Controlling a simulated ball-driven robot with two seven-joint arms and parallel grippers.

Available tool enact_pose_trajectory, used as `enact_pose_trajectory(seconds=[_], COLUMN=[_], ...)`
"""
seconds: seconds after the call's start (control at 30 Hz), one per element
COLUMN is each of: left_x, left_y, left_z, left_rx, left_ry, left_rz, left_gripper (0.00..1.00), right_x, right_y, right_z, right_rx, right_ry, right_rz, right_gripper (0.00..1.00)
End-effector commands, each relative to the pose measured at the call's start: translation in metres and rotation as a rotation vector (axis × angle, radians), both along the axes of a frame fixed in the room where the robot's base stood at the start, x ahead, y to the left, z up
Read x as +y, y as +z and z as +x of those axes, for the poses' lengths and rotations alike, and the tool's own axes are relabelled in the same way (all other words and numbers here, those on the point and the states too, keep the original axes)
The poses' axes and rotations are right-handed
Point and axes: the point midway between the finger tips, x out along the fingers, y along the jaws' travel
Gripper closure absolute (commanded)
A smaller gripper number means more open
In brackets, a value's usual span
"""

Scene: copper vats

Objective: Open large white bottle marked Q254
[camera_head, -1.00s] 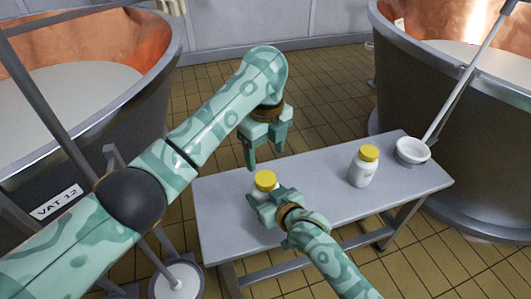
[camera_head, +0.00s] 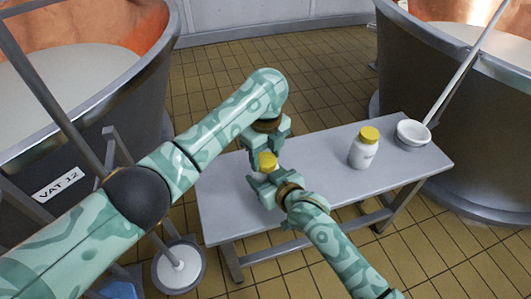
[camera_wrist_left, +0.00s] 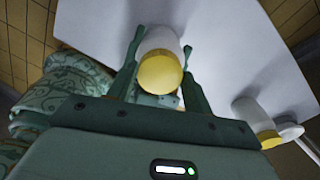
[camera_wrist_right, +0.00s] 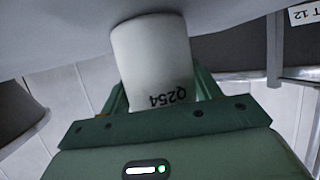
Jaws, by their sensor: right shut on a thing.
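The white bottle marked Q254 (camera_wrist_right: 150,55) stands near the left end of the grey table; its label reads in the right wrist view. My right gripper (camera_head: 263,184) is shut around its body and hides most of it in the head view. Its yellow cap (camera_head: 267,162) is on; it also shows in the left wrist view (camera_wrist_left: 160,73). My left gripper (camera_head: 265,148) is open, coming down from above. In the left wrist view its fingers lie either side of the bottle and cap, with gaps.
A second white bottle (camera_head: 362,154) with a yellow cap stands further right on the table (camera_head: 325,183). A white bowl-like ladle head (camera_head: 413,134) with a long handle rests at the table's right end. Large vats (camera_head: 465,120) stand on both sides.

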Motion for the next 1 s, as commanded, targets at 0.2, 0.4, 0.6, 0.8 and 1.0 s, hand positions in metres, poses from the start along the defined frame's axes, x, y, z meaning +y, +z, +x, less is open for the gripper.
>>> enact_pose_trajectory(seconds=[0.2,0.4,0.6,0.8,1.0], left_x=[-0.0006,-0.0007,-0.0004,-0.0004,-0.0003], left_y=[0.0003,0.0009,0.0011,0.0012,0.0010], left_z=[0.0000,0.0001,0.0002,0.0003,0.0003], left_rx=[0.000,-0.001,-0.002,-0.002,-0.002], left_ry=[0.059,0.440,0.590,0.588,0.587], left_rz=[-0.001,-0.001,-0.001,-0.001,-0.001], left_gripper=[0.77,0.77,0.77,0.77,0.28], right_x=[0.0003,0.0004,0.0004,0.0006,0.0006], right_y=[-0.0003,-0.0003,-0.0004,-0.0004,-0.0004], right_z=[-0.0003,-0.0004,-0.0004,-0.0005,-0.0005], right_rx=[0.001,0.001,0.001,0.001,0.001], right_ry=[0.001,0.001,0.001,0.001,0.001], right_rz=[0.000,-0.001,-0.001,-0.001,-0.001], right_gripper=[1.00,1.00,1.00,1.00,1.00])
